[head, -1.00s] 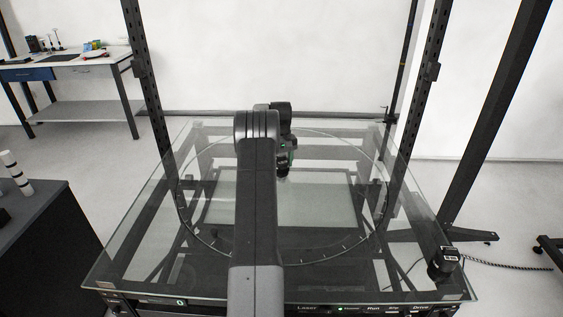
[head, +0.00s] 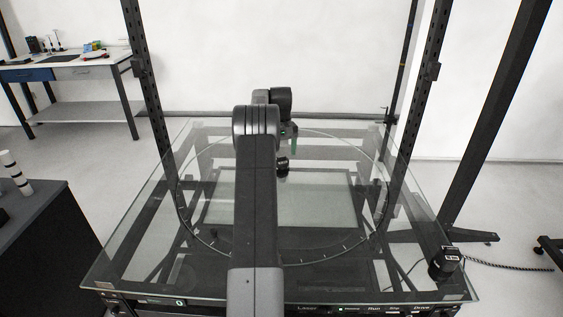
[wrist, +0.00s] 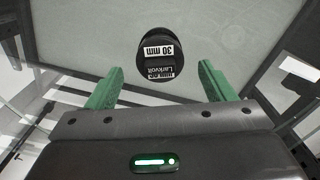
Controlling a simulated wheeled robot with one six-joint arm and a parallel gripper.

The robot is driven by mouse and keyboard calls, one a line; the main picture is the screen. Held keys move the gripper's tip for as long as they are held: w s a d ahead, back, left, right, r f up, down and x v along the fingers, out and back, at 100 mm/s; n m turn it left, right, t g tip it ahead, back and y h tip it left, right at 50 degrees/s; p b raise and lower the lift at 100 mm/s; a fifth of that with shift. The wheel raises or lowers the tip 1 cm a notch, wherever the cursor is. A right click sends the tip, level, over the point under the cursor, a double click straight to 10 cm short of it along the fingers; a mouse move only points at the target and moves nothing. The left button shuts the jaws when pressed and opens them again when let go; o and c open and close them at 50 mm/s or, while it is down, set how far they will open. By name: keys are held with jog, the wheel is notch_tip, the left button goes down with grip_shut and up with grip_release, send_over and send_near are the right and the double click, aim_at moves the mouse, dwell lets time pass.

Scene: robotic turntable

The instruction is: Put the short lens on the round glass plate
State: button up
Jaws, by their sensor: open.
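A short black lens with white labels, one reading 30 mm, stands on the round glass plate (head: 335,225) in the head view (head: 282,166). In the wrist view the lens (wrist: 159,62) is just beyond and between the green fingertips, touching neither. My gripper (head: 290,137) is open and empty, above the lens in the head view; its two green fingers (wrist: 160,85) are spread wide in the wrist view. The plate is clear glass inside a dark ring with tick marks. My arm hides part of the plate and its left-middle area.
Black uprights stand at both sides of the glass table. A black device with a white label (head: 446,262) sits at the table's right front corner. A dark cabinet (head: 50,240) is at left, and a workbench (head: 75,72) stands far left. Much of the plate is clear.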

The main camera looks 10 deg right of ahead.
notch_tip(320, 180, up, 7)
dwell(0.3)
jog(key=shift+c, duration=0.5)
dwell(2.0)
